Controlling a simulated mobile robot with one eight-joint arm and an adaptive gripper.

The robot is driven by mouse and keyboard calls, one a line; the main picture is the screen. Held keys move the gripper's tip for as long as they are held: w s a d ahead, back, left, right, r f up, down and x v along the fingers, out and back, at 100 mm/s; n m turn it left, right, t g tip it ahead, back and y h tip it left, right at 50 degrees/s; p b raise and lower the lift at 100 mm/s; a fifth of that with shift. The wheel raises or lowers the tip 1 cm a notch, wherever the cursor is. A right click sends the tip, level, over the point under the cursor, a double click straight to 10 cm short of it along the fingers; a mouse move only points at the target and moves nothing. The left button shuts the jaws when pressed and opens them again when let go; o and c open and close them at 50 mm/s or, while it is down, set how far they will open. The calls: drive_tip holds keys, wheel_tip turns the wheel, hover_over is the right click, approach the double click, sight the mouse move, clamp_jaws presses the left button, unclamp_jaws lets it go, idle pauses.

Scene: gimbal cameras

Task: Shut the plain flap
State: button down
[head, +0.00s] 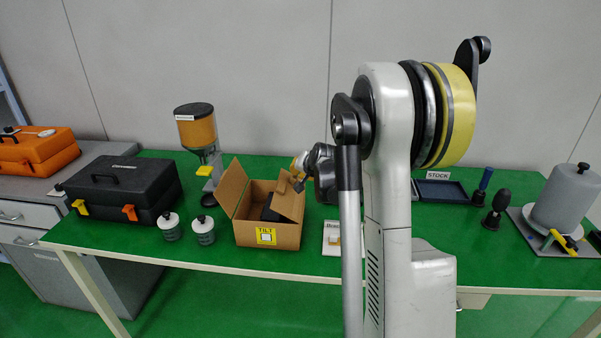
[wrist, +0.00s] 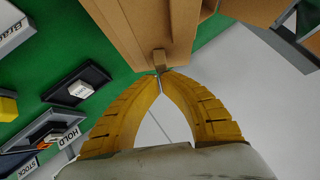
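An open cardboard box (head: 268,235) with a yellow label on its front stands on the green table in the head view. Its left flap (head: 233,187) stands up, leaning outward. Its right flap (head: 291,203) slants inward over the opening; a dark object shows inside. I cannot tell by a marking which flap is plain. My gripper (head: 297,176) is at the right flap's upper edge. In the wrist view my gripper's yellow fingers (wrist: 160,75) come together at the tips, right at a small tab (wrist: 159,62) on the cardboard flap (wrist: 140,25). Nothing shows held between them.
Two white-lidded jars (head: 187,228) and a black case (head: 125,190) stand left of the box. A dispenser (head: 198,140) is behind it. A small white card holder (head: 332,238) lies just right of it. A dark tray (head: 440,192) is farther right.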

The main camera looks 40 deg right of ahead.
sight(290, 178)
drive_tip(key=shift+w+a+f+n+g+h+p, duration=0.15)
drive_tip(key=shift+w+a+n+g+h+p, duration=0.25)
drive_tip(key=shift+w+a+g+h, duration=0.15)
idle(0.4)
drive_tip(key=shift+w+a+f+n+g+h, duration=0.45)
drive_tip(key=shift+n+g+h, duration=0.1)
drive_tip(key=shift+g, duration=0.2)
drive_tip(key=shift+w+a+f, duration=0.1)
drive_tip(key=shift+a+f, duration=0.05)
drive_tip(key=shift+w+a+f, duration=0.1)
idle(0.7)
